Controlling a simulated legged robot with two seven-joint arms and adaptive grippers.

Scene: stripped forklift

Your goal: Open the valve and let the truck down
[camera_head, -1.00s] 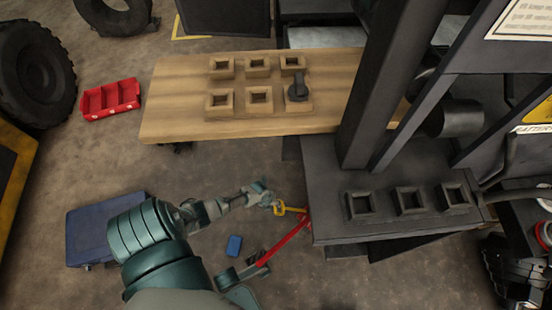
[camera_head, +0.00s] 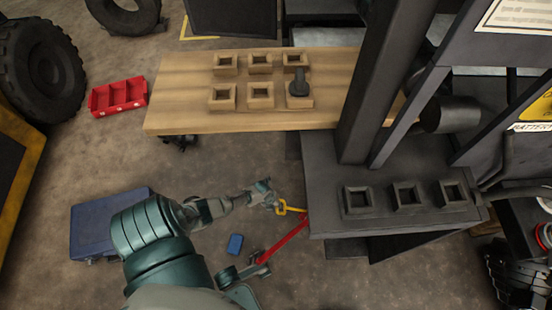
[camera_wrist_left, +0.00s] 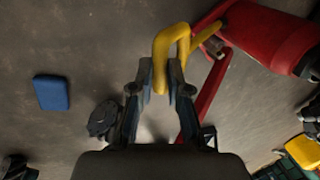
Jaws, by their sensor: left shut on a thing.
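My left gripper (camera_head: 265,192) is low over the floor, left of the dark platform. In the left wrist view its two fingers (camera_wrist_left: 161,76) are shut on a bent yellow handle (camera_wrist_left: 160,48), which shows in the head view too (camera_head: 283,208). The handle is beside a red bar (camera_head: 284,240) that slopes along the floor to the platform's edge. A thick red cylinder (camera_wrist_left: 268,38) shows at upper right in the wrist view. The forklift's dark mast (camera_head: 385,90) rises at the right. I cannot tell which part is the valve.
A wooden bench (camera_head: 180,100) with square sockets stands behind, and the dark platform (camera_head: 325,190) is close at right. A blue case (camera_head: 95,220), a small blue block (camera_head: 235,244) and a red bin (camera_head: 118,97) are on the floor.

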